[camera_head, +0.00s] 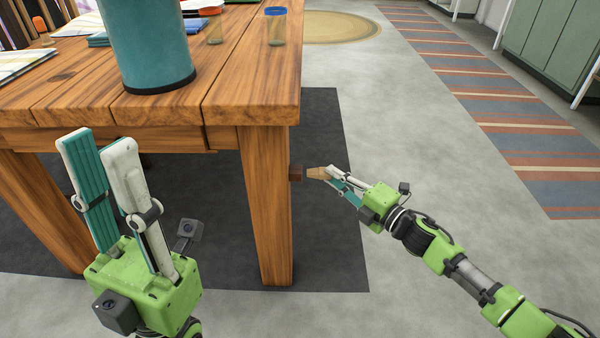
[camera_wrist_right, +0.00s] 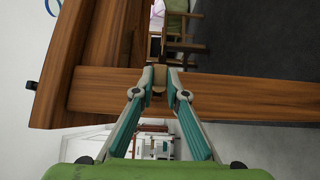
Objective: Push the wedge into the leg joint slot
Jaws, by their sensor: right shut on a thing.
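The light wooden wedge (camera_head: 317,173) is gripped between the fingertips of my right gripper (camera_head: 330,177). Its free end points left, at a dark brown block (camera_head: 296,172) that juts from the right side of the table leg (camera_head: 265,215). Wedge and block look very close; I cannot tell if they touch. The slot cannot be made out. My left gripper (camera_head: 97,142) is open and empty, pointing up before the table.
The wooden table (camera_head: 245,75) carries a large teal cylinder (camera_head: 147,40), small jars with orange (camera_head: 213,28) and blue (camera_head: 276,28) lids, and cloths. A dark mat (camera_head: 325,240) lies under the table.

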